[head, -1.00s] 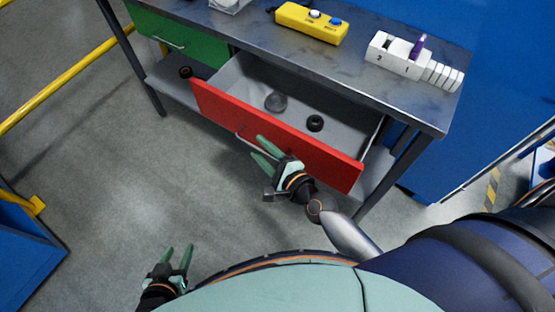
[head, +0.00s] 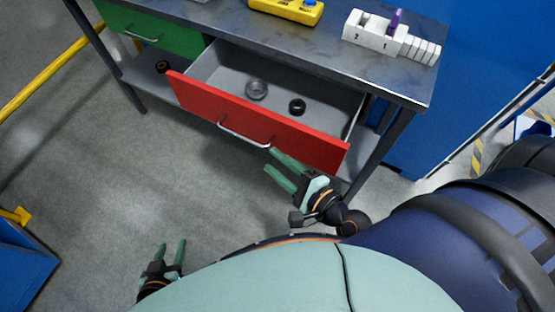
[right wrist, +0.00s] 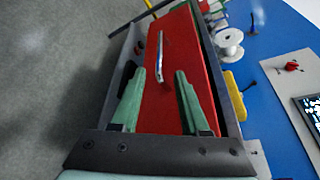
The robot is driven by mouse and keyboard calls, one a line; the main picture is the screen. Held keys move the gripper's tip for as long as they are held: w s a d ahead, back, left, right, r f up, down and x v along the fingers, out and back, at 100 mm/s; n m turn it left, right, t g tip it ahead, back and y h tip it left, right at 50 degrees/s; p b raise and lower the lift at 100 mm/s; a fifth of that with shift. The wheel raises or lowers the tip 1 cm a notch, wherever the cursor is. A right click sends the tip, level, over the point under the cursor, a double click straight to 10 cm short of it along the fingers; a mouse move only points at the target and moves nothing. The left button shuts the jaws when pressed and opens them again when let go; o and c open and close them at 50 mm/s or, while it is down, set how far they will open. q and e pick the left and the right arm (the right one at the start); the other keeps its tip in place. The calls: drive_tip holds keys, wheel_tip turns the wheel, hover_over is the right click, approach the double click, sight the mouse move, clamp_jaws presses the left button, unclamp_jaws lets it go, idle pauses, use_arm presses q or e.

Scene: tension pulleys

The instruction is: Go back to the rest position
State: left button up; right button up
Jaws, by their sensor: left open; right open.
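My right gripper (head: 281,172) is open and empty in the head view, just in front of the red drawer (head: 240,116) and apart from its silver handle (head: 243,136). In the right wrist view its green fingers (right wrist: 158,101) are spread, with the red drawer front (right wrist: 172,75) beyond them and the handle (right wrist: 161,57) ahead. My left gripper (head: 170,254) is open and empty at the lower left of the head view, above the grey floor. The red drawer stands open and holds a grey round part (head: 256,89) and a black round part (head: 297,106).
The workbench (head: 330,62) carries a yellow control box (head: 287,9) and a white numbered holder (head: 391,37) with a purple piece. A green drawer (head: 150,25) is shut at left. A blue bin (head: 22,262) stands at lower left. The floor (head: 100,180) between is clear.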

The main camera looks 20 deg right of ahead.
idle(0.3)
drive_tip(key=s+d+f+n+g+h+p, duration=0.1)
drive_tip(key=s+f+n+g+p, duration=0.1)
drive_tip(key=n, duration=0.9)
drive_tip(key=s+d+f+n+g+h+p, duration=0.1)
drive_tip(key=f+n, duration=0.4)
drive_tip(key=n, duration=0.7)
drive_tip(key=shift+s+d+g+h+p, duration=0.3)
drive_tip(key=shift+s+d+g+p, duration=0.45)
drive_tip(key=shift+g+p, duration=0.45)
drive_tip(key=shift+a, duration=0.1)
